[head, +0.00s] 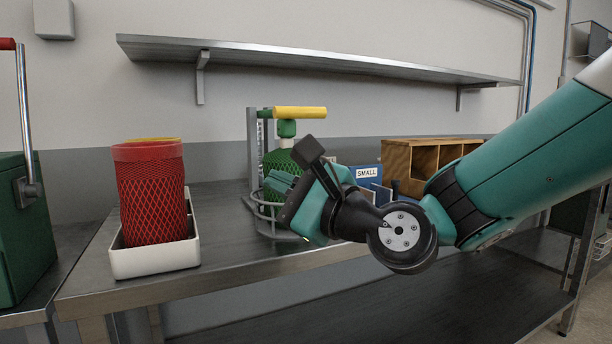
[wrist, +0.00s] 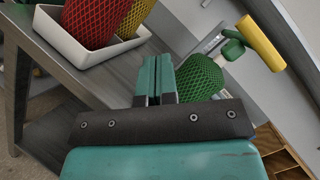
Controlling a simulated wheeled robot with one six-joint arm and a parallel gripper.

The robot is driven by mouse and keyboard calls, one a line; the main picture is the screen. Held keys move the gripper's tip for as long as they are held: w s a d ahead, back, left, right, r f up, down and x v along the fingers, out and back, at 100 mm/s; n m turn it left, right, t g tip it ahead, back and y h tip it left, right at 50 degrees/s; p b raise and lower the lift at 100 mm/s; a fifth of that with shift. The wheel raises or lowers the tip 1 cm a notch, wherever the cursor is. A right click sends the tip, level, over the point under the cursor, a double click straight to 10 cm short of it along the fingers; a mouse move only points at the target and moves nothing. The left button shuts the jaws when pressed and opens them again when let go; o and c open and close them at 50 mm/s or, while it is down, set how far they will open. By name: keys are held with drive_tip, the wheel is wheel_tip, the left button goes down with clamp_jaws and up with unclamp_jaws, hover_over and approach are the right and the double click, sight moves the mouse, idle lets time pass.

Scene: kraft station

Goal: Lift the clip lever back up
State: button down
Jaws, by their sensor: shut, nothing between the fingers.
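The clip lever (head: 300,113) has a yellow handle and lies about level, pointing right, at the top of a grey stand. It also shows in the wrist view (wrist: 260,42), at the upper right. A green block joins it above a green mesh-covered piece (head: 277,160), which sits in a grey ring holder (head: 266,208). My gripper (head: 279,184) is in front of the mesh piece and below the lever, and hides part of the piece. In the wrist view my gripper's teal fingers (wrist: 154,78) are together and empty, apart from the lever.
A white tray (head: 155,262) holds red and yellow mesh-covered pieces on the left of the metal table. A blue bin (head: 366,171) labelled SMALL and a wooden cubby box (head: 399,160) stand at the right. A metal shelf (head: 320,62) hangs above. A green box (head: 22,235) is at far left.

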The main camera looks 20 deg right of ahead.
drive_tip(key=w+d+f+m+t+h+b, duration=0.2)
drive_tip(key=d+m+t+h+b, duration=0.3)
drive_tip(key=m, duration=1)
drive_tip(key=d+t+h, duration=0.2)
drive_tip(key=d+h, duration=0.1)
drive_tip(key=shift+w+d+f+m+t+b, duration=0.2)
drive_tip(key=shift+d+f+m+t+b, duration=0.1)
drive_tip(key=shift+f+m+t, duration=0.1)
drive_tip(key=s+r+p+x, duration=0.1)
drive_tip(key=r+p+x, duration=0.1)
drive_tip(key=p+x, duration=1.1)
drive_tip(key=shift+s+r, duration=0.15)
drive_tip(key=shift+s, duration=0.2)
drive_tip(key=shift+d, duration=0.1)
